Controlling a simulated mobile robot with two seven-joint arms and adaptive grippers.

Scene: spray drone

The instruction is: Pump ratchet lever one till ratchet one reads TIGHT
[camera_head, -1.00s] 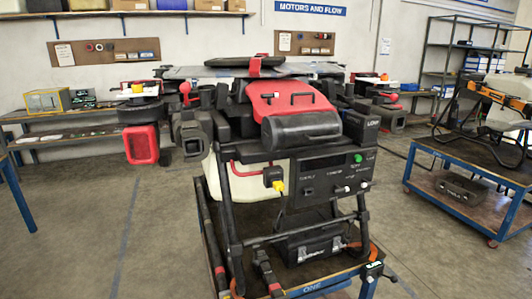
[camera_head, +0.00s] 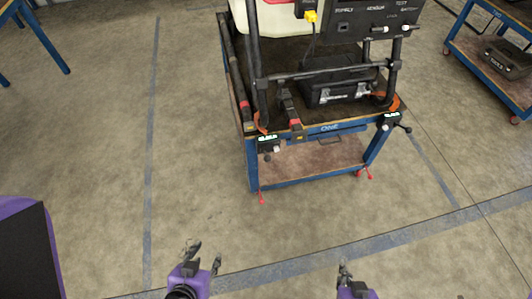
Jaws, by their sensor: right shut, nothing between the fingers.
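Two small ratchet units sit on the front edge of the blue cart (camera_head: 262,172). The left ratchet (camera_head: 269,144) is at the front left corner. The right ratchet (camera_head: 391,118) is at the front right corner, with a dark lever (camera_head: 405,128) sticking out to the right. Both have small green-lit displays, too small to read. I cannot tell which is ratchet one. My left gripper (camera_head: 200,256) is low in the view, in front of the cart, its fingers apart and empty. My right gripper (camera_head: 344,274) is at the bottom edge, shut and empty. Both are clear of the ratchets.
The cart carries the drone frame with its black legs (camera_head: 257,88), orange straps (camera_head: 263,126) and a black case (camera_head: 335,85). Another blue cart (camera_head: 462,60) stands right. The floor ahead is clear.

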